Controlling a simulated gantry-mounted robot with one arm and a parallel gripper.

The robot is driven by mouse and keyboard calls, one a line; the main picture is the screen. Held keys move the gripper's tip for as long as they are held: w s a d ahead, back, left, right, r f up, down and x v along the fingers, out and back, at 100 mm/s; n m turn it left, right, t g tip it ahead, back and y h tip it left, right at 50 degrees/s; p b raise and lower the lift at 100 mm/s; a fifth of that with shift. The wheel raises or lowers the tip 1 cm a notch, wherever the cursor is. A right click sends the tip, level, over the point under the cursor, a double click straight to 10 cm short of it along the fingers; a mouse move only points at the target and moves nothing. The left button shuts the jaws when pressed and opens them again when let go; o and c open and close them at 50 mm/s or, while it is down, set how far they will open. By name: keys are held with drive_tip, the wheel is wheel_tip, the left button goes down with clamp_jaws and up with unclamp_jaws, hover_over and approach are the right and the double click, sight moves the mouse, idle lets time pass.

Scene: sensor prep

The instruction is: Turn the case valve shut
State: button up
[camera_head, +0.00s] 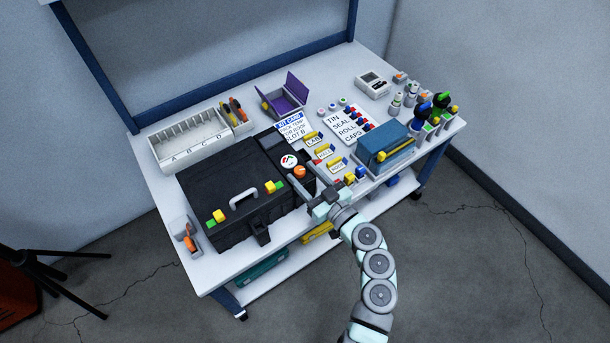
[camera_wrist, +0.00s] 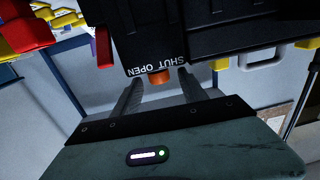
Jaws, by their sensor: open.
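The black case (camera_head: 215,165) lies on the workbench, with a grey handle and yellow and green latches. Its orange valve (camera_head: 299,172) is on the dark panel at the right end, beside a round white gauge (camera_head: 289,160). In the wrist view, the orange valve (camera_wrist: 159,77) shows below the printed words SHUT and OPEN. My gripper (camera_head: 302,177) is at the valve, with its fingers open. In the wrist view, my gripper's fingers (camera_wrist: 160,80) appear on either side of the valve. I cannot tell whether they touch it or which way it is turned.
A white lettered bin (camera_head: 190,150) and a purple box (camera_head: 282,97) stand behind the case. Labelled cards with small coloured parts (camera_head: 352,125) and a blue box (camera_head: 385,148) with a yellow tool are to the right. The bench top is crowded around my gripper.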

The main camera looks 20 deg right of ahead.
clamp_jaws()
idle(0.4)
